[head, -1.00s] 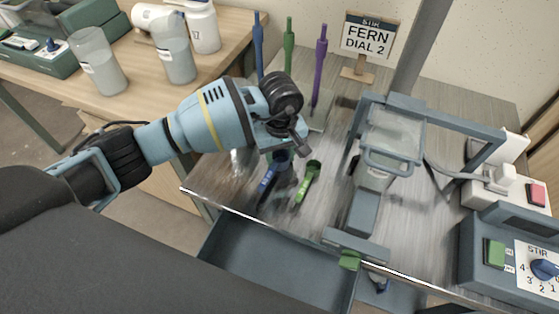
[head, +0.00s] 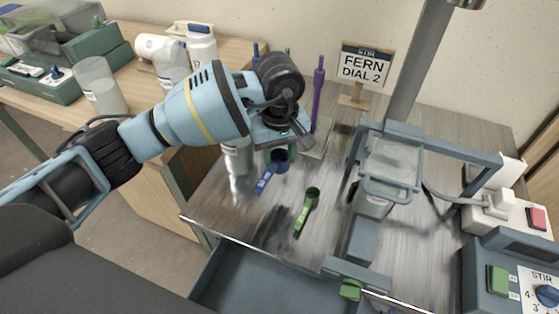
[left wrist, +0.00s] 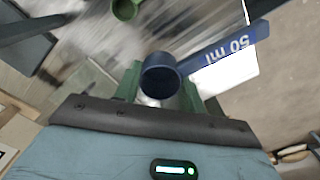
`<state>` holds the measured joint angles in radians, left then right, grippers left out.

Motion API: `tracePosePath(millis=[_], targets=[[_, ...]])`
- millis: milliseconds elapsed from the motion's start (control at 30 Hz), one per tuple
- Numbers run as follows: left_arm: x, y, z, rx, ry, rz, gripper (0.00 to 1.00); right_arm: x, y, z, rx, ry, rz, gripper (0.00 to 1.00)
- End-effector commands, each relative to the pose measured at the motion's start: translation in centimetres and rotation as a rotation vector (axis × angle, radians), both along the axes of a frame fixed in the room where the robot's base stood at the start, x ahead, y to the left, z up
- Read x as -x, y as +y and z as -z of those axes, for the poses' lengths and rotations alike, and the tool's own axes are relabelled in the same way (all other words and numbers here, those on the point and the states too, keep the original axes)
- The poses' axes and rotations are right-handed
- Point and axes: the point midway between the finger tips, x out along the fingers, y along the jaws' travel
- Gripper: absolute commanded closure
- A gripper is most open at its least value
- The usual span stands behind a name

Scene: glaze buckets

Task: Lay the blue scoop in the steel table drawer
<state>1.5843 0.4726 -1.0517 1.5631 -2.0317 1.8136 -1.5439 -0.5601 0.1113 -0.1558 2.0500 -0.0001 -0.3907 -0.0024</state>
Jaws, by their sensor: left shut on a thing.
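The blue scoop (head: 264,180) is held up off the steel table (head: 335,225) by my left gripper (head: 284,148). A dark shadow or reflection shows on the tabletop below it. In the left wrist view, the scoop's round cup (left wrist: 160,75) is between the green fingers, and its handle marked 50 ml points right. The steel table's drawer (head: 255,285) is pulled open at the front edge, below and in front of the scoop. Its inside shows as a bare grey-blue floor, cut off by the frame. My right gripper is not in view.
A green scoop (head: 307,208) lies on the tabletop. A stirrer frame with a jar (head: 370,200) stands to its right, near a control box (head: 505,275). A purple tool (head: 318,90) stands upright behind. A sign (head: 365,65) reads FERN DIAL 2. A wooden table (head: 145,85) with containers is at left.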

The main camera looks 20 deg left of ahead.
Motion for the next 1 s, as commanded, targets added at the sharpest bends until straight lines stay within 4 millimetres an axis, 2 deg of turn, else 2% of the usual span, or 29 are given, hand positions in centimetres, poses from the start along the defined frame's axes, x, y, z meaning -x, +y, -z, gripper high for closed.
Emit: tracePosePath(millis=[133,233,400,600,733,1000], targets=[[0.4,0.5,-0.6,0.003,-0.005,0.042,0.83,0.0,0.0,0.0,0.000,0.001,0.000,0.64],[1.6,1.6,-1.8,0.004,-0.014,0.150,0.83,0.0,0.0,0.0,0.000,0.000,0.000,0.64],[5.0,3.7,-4.0,0.003,-0.018,0.408,0.83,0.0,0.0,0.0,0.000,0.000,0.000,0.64],[8.4,5.3,-5.5,-0.001,-0.006,0.629,0.83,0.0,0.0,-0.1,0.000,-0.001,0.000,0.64],[9.3,5.7,-5.8,0.000,0.000,0.682,0.83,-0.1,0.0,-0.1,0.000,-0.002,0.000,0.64],[9.3,5.7,-5.8,0.000,0.000,0.685,0.83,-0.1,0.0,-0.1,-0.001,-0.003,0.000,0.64]])
